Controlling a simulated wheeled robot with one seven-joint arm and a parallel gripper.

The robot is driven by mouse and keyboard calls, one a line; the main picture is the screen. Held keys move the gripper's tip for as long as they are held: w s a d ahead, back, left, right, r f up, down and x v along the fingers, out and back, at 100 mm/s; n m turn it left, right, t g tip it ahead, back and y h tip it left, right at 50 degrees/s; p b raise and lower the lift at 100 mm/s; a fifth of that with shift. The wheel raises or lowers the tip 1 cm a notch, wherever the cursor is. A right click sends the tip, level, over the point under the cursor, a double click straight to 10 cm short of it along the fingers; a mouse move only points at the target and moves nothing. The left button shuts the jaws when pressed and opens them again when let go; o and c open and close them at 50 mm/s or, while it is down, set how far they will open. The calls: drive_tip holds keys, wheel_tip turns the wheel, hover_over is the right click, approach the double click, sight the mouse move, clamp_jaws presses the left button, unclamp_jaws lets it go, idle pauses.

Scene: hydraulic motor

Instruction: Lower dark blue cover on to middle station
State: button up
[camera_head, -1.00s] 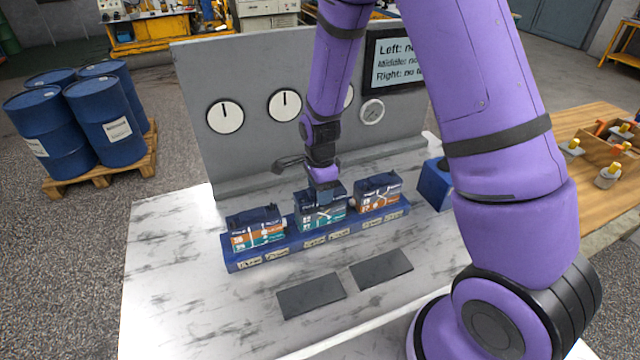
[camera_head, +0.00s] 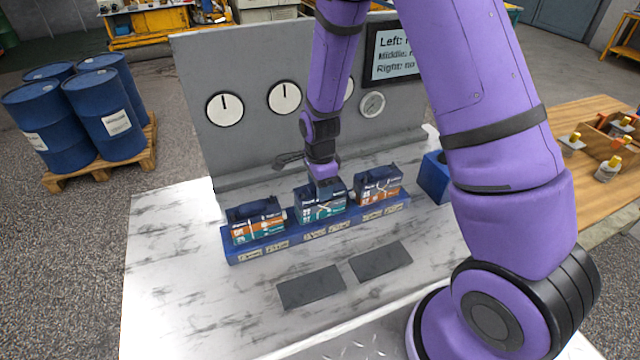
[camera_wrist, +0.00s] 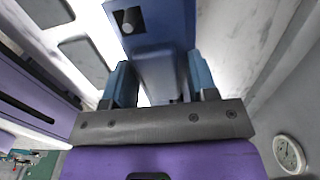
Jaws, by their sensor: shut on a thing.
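The dark blue cover (camera_head: 309,190) is at the middle station (camera_head: 322,209) of the long blue base. In the head view it sits at the top of that station's teal and white block, and I cannot tell whether it is fully seated. My gripper (camera_head: 325,183) is above the middle station and shut on the cover. In the wrist view my gripper (camera_wrist: 162,85) has its two blue fingers on either side of the cover's blue grip (camera_wrist: 160,72). The fingertips are largely hidden in the head view.
The left station (camera_head: 257,226) and right station (camera_head: 379,187) stand close on either side, both with dark blue tops. Two dark grey pads (camera_head: 311,287) lie on the marble table in front. A grey panel with gauges (camera_head: 225,109) rises behind. A blue box (camera_head: 436,178) stands at right.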

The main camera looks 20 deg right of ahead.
drive_tip(key=shift+f, duration=0.4)
drive_tip(key=o, duration=1.4)
wheel_tip(320, 180, up, 11)
drive_tip(key=shift+f, duration=0.15)
